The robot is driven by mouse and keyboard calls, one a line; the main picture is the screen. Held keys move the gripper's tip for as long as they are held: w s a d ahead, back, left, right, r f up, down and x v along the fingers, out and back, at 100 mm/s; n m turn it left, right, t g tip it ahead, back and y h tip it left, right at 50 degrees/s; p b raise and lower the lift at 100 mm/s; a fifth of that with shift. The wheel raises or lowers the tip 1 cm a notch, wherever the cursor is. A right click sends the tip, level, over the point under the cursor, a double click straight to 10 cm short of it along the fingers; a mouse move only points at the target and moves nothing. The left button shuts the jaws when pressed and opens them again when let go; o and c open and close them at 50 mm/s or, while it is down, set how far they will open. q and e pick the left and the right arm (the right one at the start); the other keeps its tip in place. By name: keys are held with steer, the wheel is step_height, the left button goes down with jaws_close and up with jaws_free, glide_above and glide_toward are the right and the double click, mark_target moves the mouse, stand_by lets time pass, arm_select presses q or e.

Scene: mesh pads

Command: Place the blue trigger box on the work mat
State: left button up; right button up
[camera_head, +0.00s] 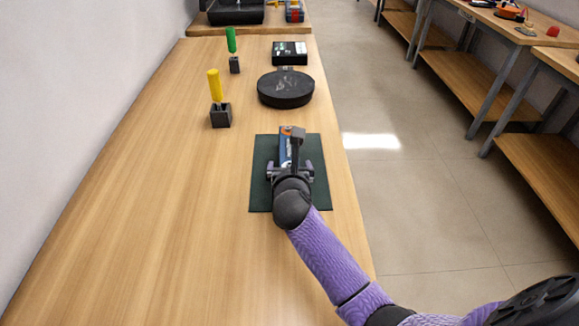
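The blue trigger box (284,150), with an orange patch at its far end, is over the dark green work mat (260,190). My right gripper (290,168) is above the mat, right at the near end of the box. The gripper and wrist hide part of the box and the middle of the mat. I cannot tell whether the fingers hold the box, or whether the box rests on the mat or is just above it. My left gripper is not in view.
Beyond the mat are a round black object (286,88) and a small black box (290,53). A yellow-handled tool (215,85) and a green-handled tool (231,40) stand in dark holders to the left. The table's near left is bare. The right edge is close to the mat.

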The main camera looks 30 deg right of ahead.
steer(key=shift+r, duration=0.2)
arm_select(q)
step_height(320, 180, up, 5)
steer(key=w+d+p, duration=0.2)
steer(key=p, duration=0.3)
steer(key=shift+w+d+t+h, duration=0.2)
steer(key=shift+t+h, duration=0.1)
arm_select(e)
steer(key=v, duration=1.2)
